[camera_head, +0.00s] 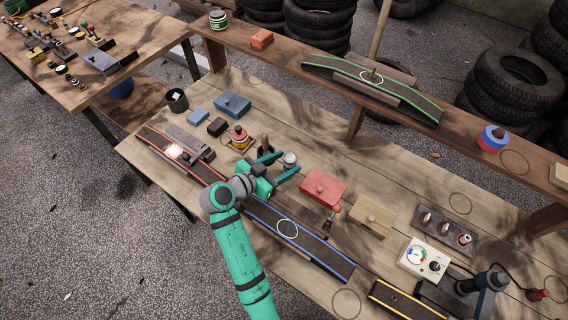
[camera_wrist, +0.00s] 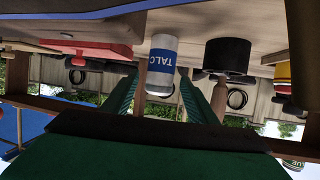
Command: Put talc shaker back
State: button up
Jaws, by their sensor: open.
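The talc shaker (camera_head: 290,159) stands on the workbench, a small white and blue cylinder with a grey top. In the wrist view, which is upside down, the shaker (camera_wrist: 162,62) shows its TALC label. My gripper (camera_head: 279,166) is open, with its two teal fingers pointing at the shaker. In the wrist view the shaker appears between the fingertips of my gripper (camera_wrist: 158,76), with a gap showing at either side. I cannot tell how far the fingers reach along it.
A dark-based tool (camera_head: 265,144) stands left of the shaker. A red box (camera_head: 322,188) and a tan box (camera_head: 371,215) lie to its right. A blue-edged ramp (camera_head: 318,251) is in front. The raised shelf (camera_head: 285,56) behind holds a green-edged strip. Thin circles mark several bare spots.

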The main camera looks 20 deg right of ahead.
jog(key=v, duration=1.2)
jog(key=shift+w, duration=0.1)
